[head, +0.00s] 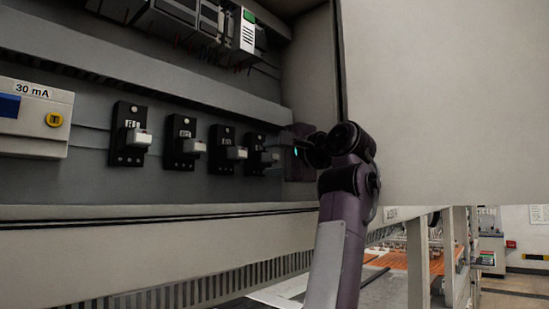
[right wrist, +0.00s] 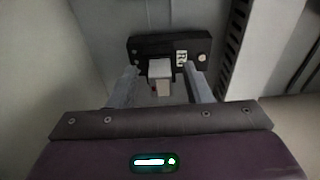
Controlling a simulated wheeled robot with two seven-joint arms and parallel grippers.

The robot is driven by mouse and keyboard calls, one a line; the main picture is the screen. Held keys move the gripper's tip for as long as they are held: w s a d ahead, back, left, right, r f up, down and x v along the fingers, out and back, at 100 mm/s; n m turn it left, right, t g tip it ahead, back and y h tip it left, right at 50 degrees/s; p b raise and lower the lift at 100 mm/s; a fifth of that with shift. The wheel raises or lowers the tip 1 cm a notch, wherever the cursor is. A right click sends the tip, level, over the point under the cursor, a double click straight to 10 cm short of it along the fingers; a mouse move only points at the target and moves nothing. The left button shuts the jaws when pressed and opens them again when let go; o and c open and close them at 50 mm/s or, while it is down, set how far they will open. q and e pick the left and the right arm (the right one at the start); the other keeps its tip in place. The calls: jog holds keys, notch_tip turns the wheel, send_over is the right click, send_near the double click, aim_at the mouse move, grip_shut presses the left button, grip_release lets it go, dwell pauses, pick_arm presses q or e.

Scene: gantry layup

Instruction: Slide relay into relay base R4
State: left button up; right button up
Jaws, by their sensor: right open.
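In the head view several black relay bases sit in a row on the grey back panel, each with a pale block at its front. The rightmost base (head: 253,142) has its pale relay (head: 268,157) partly hidden by my right gripper (head: 275,153). In the right wrist view the black base (right wrist: 143,46) carries a white label starting with R; its number is not readable. A light grey relay (right wrist: 160,69) sticks out from it. The open fingers of my right gripper (right wrist: 162,76) stand on either side of the relay, with gaps visible. My left gripper is out of view.
A white 30 mA device (head: 40,118) with a yellow button is at the left. A grey duct (head: 150,82) runs above the bases and a ledge (head: 150,212) below. A large pale door panel (head: 450,100) stands right of my arm.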

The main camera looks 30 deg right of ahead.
jog(key=shift+s+f, duration=0.1)
jog(key=b+v, duration=0.4)
jog(key=v, duration=0.2)
jog(key=shift+s, duration=0.25)
jog(key=shift+s+d+b, duration=0.2)
jog(key=shift+s+b, duration=0.1)
jog(key=shift+s, duration=0.2)
